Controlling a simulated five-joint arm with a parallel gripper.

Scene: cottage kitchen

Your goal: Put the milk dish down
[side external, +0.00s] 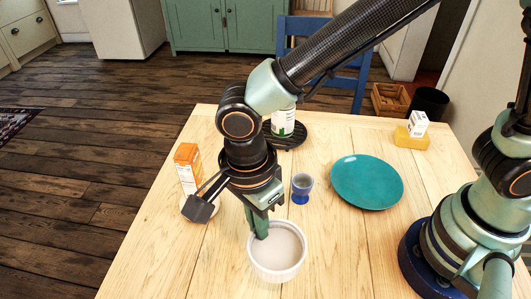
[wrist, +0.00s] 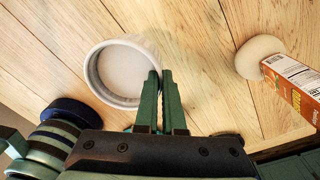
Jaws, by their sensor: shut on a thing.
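The milk dish (side external: 277,265) is a round white bowl with a pale inside, near the front of the wooden table in the side view. My gripper (side external: 260,228) points down at its rim from the far left side and is shut on the rim. In the wrist view the dish (wrist: 100,82) shows at the left, with my gripper's green fingers (wrist: 160,82) at its right edge. The dish looks upright. I cannot tell whether its base touches the table.
A teal plate (side external: 367,182), a blue egg cup (side external: 301,188) and an orange carton (side external: 187,165) stand on the table (side external: 175,270). A green-white container (side external: 283,122) is on a black round tray (side external: 297,141). A small white box (side external: 418,123) is on a yellow block (side external: 411,139).

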